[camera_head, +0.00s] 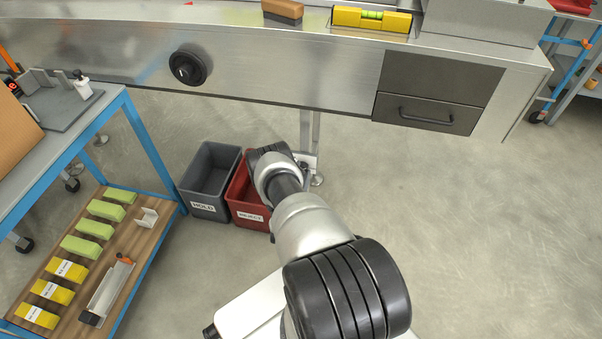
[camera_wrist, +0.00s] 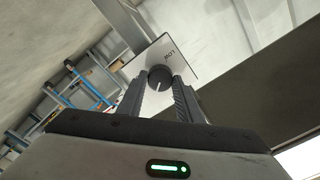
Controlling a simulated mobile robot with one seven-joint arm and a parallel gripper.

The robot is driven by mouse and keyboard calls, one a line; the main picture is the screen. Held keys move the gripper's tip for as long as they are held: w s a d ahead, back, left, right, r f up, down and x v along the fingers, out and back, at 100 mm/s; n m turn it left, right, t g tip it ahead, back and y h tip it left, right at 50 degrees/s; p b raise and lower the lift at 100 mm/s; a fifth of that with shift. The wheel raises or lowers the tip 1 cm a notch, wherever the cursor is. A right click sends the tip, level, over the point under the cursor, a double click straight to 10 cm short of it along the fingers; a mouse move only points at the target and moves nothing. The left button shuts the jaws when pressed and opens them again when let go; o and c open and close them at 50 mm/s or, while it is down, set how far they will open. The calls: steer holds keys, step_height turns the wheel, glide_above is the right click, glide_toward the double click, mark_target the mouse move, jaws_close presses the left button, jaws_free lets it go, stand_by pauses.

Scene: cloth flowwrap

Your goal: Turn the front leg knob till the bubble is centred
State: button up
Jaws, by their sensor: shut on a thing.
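In the wrist view my gripper (camera_wrist: 160,95) has its two fingers closed on a round black knob (camera_wrist: 158,76) with a white pointer line. The knob sits on a pale plate (camera_wrist: 184,62) with lettering on it, on the machine's leg. In the head view my arm reaches down toward the metal leg (camera_head: 308,128) under the machine, and the arm hides my gripper and the knob. A yellow spirit level (camera_head: 345,17) with a green vial (camera_head: 372,15) lies on the machine top. The bubble is too small to read for centring.
A grey HOLD bin (camera_head: 207,170) and a red bin (camera_head: 243,192) stand left of my arm. A blue-framed cart (camera_head: 150,140) is at the left. A brown-topped block (camera_head: 283,10) rests on the machine top. Floor right of my arm is clear.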

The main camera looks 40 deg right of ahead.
steer(key=m, duration=0.4)
steer(key=shift+m, duration=0.3)
steer(key=m, duration=0.4)
steer(key=shift+w+m, duration=0.1)
steer(key=shift+m, duration=0.2)
steer(key=o, duration=1)
steer(key=shift+o, duration=0.2)
steer(key=shift+a, duration=0.1)
